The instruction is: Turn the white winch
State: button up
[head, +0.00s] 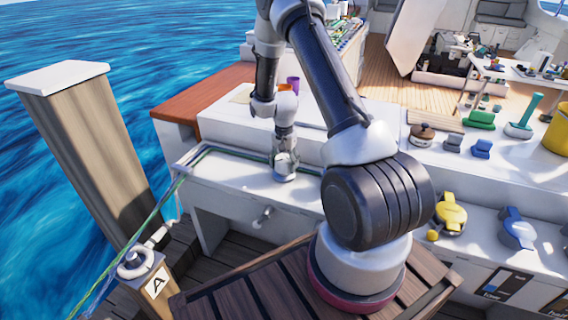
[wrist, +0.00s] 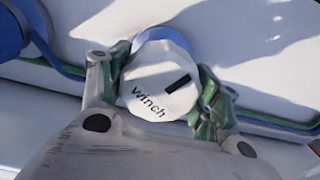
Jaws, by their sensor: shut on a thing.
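The white winch (wrist: 158,82) is a round white drum with the word "winch" and a dark bar mark on its face. My gripper (wrist: 160,92) has one finger on each side of the winch and is shut on it. In the head view my gripper (head: 285,165) points down at the white deck ledge, and the winch there is mostly hidden by it. The dark bar on the winch face slants up to the right in the wrist view.
A yellow winch-like part (head: 449,214) and a blue one (head: 516,230) stand at right. A tall wooden post (head: 85,150) stands at left.

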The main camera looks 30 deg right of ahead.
aim_at(284, 158)
jog(key=o, duration=1)
notch_tip(284, 158, up, 12)
dwell(0.4)
